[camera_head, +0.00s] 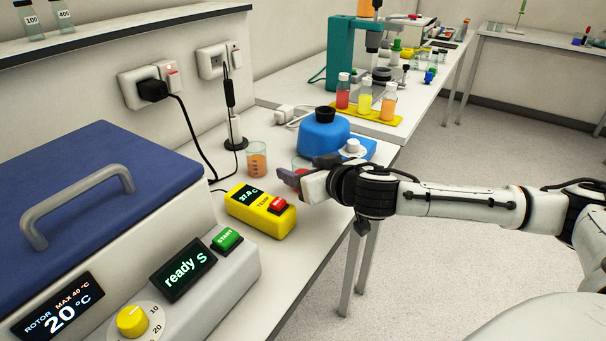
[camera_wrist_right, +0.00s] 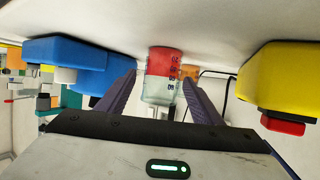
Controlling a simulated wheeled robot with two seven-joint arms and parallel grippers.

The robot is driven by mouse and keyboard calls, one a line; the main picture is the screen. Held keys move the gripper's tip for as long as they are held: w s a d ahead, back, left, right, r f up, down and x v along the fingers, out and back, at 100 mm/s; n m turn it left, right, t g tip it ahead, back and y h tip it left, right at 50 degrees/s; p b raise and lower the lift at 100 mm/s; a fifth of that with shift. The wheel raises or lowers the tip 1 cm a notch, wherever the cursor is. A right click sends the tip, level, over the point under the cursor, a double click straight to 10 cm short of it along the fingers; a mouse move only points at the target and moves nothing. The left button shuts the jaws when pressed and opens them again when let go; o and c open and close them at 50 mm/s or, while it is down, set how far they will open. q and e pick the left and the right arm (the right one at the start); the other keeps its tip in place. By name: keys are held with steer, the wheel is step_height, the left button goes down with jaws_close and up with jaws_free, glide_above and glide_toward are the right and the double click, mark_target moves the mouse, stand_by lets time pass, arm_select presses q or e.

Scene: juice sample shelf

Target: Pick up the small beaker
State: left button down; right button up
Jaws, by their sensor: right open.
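A beaker with red liquid (camera_wrist_right: 161,76) stands between the two fingers of my right gripper in the right wrist view, which shows the bench upside down. In the head view this beaker (camera_head: 299,162) is mostly hidden behind my right gripper (camera_head: 288,177). The gripper is open, with a finger on each side of the beaker; I cannot tell whether either touches it. A second beaker with orange liquid (camera_head: 257,160) stands to the left on the bench, and partly shows behind the red one in the wrist view (camera_wrist_right: 189,72). My left gripper is out of view.
A yellow temperature box (camera_head: 259,211) stands in front of the gripper. A blue device (camera_head: 322,136) stands behind it. A large centrifuge (camera_head: 110,190) fills the left. A yellow rack (camera_head: 365,112) with several bottles is farther back. The bench's right edge runs under my arm.

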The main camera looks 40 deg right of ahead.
steer(key=x, duration=0.4)
steer(key=c, duration=1.2)
steer(key=shift+r, duration=0.15)
